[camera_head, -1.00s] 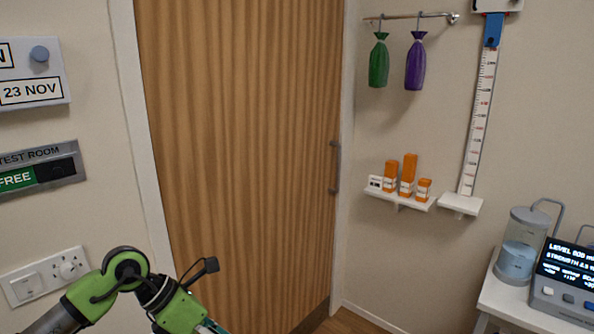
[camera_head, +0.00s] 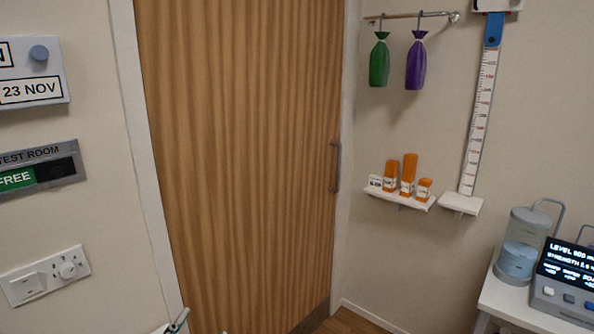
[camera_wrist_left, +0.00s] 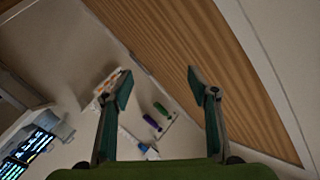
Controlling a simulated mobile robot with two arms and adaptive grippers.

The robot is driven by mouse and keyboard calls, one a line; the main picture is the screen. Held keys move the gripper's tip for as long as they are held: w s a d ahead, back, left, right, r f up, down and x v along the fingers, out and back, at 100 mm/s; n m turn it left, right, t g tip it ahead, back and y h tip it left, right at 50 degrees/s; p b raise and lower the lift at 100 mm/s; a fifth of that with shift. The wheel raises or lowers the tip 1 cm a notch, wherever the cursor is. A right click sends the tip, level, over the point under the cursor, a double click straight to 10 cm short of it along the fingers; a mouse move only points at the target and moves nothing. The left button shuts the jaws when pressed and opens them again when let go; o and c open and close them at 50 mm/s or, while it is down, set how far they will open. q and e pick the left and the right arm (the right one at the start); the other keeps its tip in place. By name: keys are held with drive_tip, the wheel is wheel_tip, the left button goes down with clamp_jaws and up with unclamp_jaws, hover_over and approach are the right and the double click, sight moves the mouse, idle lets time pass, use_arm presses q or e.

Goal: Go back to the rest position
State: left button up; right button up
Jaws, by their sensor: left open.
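My left gripper (camera_wrist_left: 158,82) shows in the left wrist view with its two fingers spread wide apart and nothing between them. Beyond the fingers are the wooden door, the wall and the hanging bags, all at a distance. In the head view only a small grey piece shows at the bottom edge, and I cannot tell which part it is. The left gripper itself is out of the head view. My right gripper is in neither view.
A wooden door (camera_head: 240,150) with a handle (camera_head: 336,165) stands ahead. Left wall holds a switch panel (camera_head: 45,276) and status sign (camera_head: 40,169). Right are a shelf (camera_head: 399,198) with orange boxes, green (camera_head: 379,62) and purple bags (camera_head: 416,65), and a table (camera_head: 520,313) with a device.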

use_arm(q)
drive_tip(key=s+a+f+n+g, duration=0.1)
drive_tip(key=s+f+n+g, duration=0.35)
drive_tip(key=s+f, duration=0.75)
drive_tip(key=s+f+n+g, duration=0.1)
drive_tip(key=s+f+g, duration=0.8)
drive_tip(key=s, duration=0.6)
wheel_tip(320, 180, down, 31)
drive_tip(key=s+b, duration=0.1)
drive_tip(key=b, duration=0.5)
drive_tip(key=s+a+f+g+b, duration=0.1)
drive_tip(key=s+a+f+b, duration=0.2)
drive_tip(key=s+f, duration=1.4)
wheel_tip(320, 180, down, 4)
drive_tip(key=shift+s+a+g+b, duration=0.2)
drive_tip(key=shift+g+b, duration=0.15)
drive_tip(key=shift+b, duration=0.15)
drive_tip(key=shift+o, duration=0.3)
